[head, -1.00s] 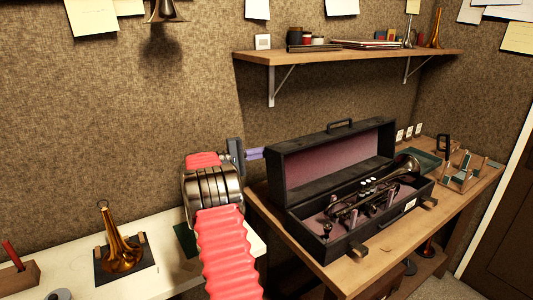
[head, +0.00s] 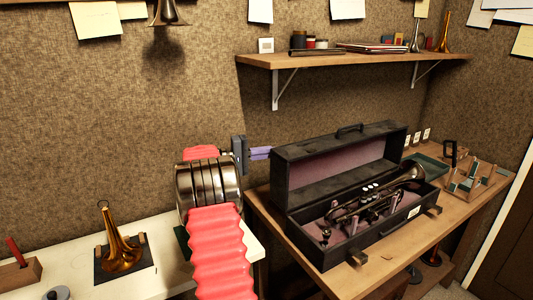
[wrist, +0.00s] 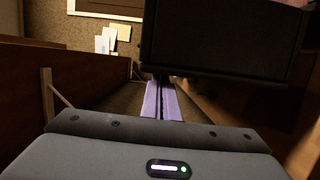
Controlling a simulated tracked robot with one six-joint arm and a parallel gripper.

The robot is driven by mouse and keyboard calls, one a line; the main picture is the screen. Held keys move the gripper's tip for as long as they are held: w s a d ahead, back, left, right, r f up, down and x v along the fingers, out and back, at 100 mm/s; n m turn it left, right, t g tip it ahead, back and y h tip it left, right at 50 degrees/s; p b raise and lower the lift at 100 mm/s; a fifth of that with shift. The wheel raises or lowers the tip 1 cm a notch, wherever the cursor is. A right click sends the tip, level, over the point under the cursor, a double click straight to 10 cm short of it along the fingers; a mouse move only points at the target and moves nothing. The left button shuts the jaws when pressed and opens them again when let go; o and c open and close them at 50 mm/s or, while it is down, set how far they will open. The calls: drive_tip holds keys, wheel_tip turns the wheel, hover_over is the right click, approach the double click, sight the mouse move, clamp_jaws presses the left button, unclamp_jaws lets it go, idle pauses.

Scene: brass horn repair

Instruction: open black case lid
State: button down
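The black case (head: 345,245) stands on the wooden bench, with a silver trumpet (head: 370,195) in its pink-lined inside. Its lid (head: 340,160) is raised at the back, showing the pink lining, with a handle on its top edge. My gripper (head: 261,153) is just left of the lid's left edge, with its purple fingers pointing right. In the wrist view the fingers (wrist: 160,97) lie side by side, closed together with nothing visible between them. A dark panel there, apparently the lid (wrist: 225,35), is close beyond the fingertips; whether they touch is unclear.
A shelf (head: 350,60) with jars and papers hangs above the case. A green tray (head: 427,165) and a wooden rack (head: 475,183) sit at the bench's right. A brass horn bell (head: 121,250) stands on the white table at left.

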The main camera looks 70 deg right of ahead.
idle(0.4)
drive_tip(key=w+a, duration=0.4)
drive_tip(key=w, duration=0.7)
drive_tip(key=shift+a, duration=0.1)
idle(0.7)
